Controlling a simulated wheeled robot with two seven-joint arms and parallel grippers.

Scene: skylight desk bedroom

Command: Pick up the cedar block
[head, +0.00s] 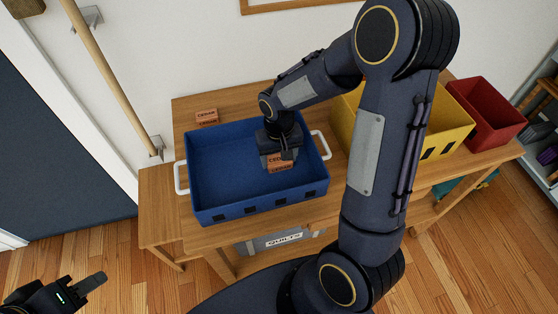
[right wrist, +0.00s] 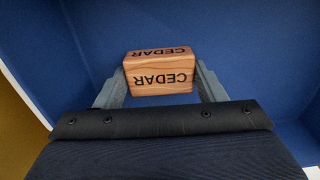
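A reddish-brown cedar block (head: 279,163) with dark "CEDAR" lettering is inside the blue bin (head: 256,209), toward its right side. In the right wrist view the block (right wrist: 160,76) sits between the two grey fingers of my right gripper (right wrist: 161,80), with no clear gap on either side. My right gripper (head: 279,155) reaches down into the bin and appears shut on the block. I cannot tell whether the block touches the bin floor. My left gripper (head: 85,290) is at the lower left, partly cut off, away from the table.
The blue bin has white side handles and stands on a wooden table (head: 158,205). A yellow bin (head: 450,133) and a red bin (head: 487,113) stand to its right, the yellow one partly hidden by my right arm. A grey box labelled "QUILTS" (head: 262,247) is below the table.

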